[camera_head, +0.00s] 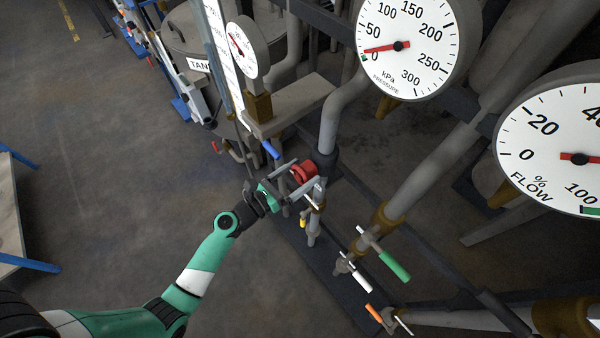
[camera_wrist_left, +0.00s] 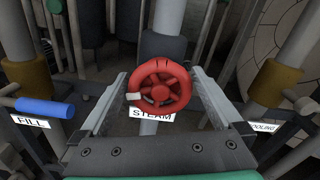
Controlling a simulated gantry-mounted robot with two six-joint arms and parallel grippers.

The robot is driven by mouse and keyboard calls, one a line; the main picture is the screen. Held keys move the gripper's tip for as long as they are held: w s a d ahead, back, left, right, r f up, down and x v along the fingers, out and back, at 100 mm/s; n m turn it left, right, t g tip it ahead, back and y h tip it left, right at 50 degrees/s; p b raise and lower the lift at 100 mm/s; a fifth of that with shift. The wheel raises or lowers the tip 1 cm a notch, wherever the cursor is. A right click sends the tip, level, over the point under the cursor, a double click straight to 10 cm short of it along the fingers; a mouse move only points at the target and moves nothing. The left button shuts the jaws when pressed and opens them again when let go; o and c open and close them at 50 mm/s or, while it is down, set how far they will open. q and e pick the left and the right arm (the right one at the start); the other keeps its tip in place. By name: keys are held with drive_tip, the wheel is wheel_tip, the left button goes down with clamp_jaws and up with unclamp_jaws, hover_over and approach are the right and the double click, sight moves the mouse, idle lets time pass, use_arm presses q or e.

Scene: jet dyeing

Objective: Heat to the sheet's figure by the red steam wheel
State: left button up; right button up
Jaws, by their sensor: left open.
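The red steam wheel (camera_head: 304,172) is on the pipework at the centre of the head view. In the left wrist view the red wheel (camera_wrist_left: 160,88) is between the two fingers, above a white label reading STEAM (camera_wrist_left: 152,114). My left gripper (camera_head: 285,181) is open, with a finger on each side of the wheel and visible gaps. The small dial (camera_head: 240,50) is at the upper left; its figures are too small to read. The pressure gauge (camera_head: 405,45) has its red needle just above 0. My right gripper is not in view.
A blue fill handle (camera_wrist_left: 45,107) stands left of the wheel; it also shows in the head view (camera_head: 270,149). Green (camera_head: 394,266), white (camera_head: 361,282) and orange (camera_head: 373,312) handles are lower right. Pipes crowd the right side. Bare floor (camera_head: 110,150) lies left.

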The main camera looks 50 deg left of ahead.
use_arm(q)
drive_tip(key=shift+c, duration=0.2)
drive_tip(key=c, duration=1)
drive_tip(key=shift+m, duration=0.4)
drive_tip(key=m+b, duration=0.1)
drive_tip(key=m, duration=0.3)
drive_tip(key=shift+d, duration=0.15)
drive_tip(key=m+b, duration=0.1)
drive_tip(key=m, duration=0.2)
drive_tip(key=m+b, duration=0.1)
drive_tip(key=m, duration=0.2)
drive_tip(key=shift+d+f, duration=0.15)
drive_tip(key=m+b, duration=0.2)
drive_tip(key=m, duration=0.3)
drive_tip(key=shift+d+f, duration=0.1)
drive_tip(key=shift+f, duration=0.05)
drive_tip(key=m+b, duration=0.2)
drive_tip(key=m, duration=0.3)
